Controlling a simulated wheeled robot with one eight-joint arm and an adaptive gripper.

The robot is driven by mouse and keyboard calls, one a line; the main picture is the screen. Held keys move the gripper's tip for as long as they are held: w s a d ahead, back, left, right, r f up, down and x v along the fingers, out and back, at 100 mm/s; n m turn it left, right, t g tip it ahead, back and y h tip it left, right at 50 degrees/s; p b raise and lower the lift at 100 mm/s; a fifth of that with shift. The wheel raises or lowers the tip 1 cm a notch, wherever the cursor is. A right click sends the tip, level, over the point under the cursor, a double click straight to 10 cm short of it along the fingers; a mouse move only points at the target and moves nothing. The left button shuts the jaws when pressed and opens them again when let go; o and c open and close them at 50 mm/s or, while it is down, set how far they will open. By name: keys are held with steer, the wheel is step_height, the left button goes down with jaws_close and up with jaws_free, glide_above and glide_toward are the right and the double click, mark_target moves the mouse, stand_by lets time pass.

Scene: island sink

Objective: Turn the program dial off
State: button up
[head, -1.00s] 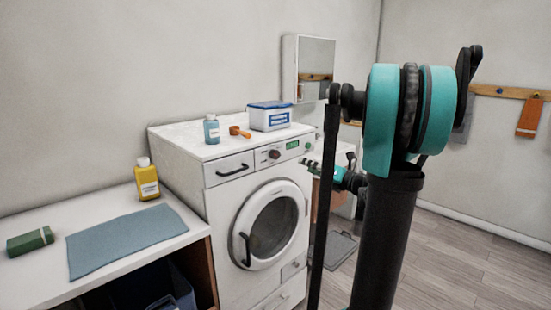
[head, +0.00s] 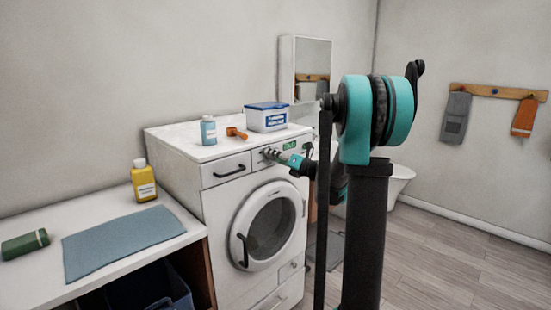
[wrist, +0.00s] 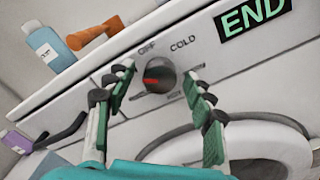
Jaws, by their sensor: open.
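The program dial (wrist: 160,76) is a dark round knob with a red mark, on the front panel of the white washing machine (head: 215,190). In the wrist view, labels reading OFF and COLD stand above it, and a smaller label below is partly hidden. My gripper (head: 272,154) is at the control panel; in the wrist view its green-padded fingers are spread, one on each side of the dial. Contact with the dial cannot be told. In the head view the gripper hides the dial. A display (wrist: 250,18) reads END.
On the machine top are a blue bottle (head: 208,131), an orange scoop (head: 236,133) and a white box with a blue lid (head: 267,118). A drawer handle (head: 229,171) is left of the dial. The round door (head: 268,225) is below.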

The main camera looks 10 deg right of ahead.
steer(key=c, duration=1.2)
steer(key=shift+o, duration=0.2)
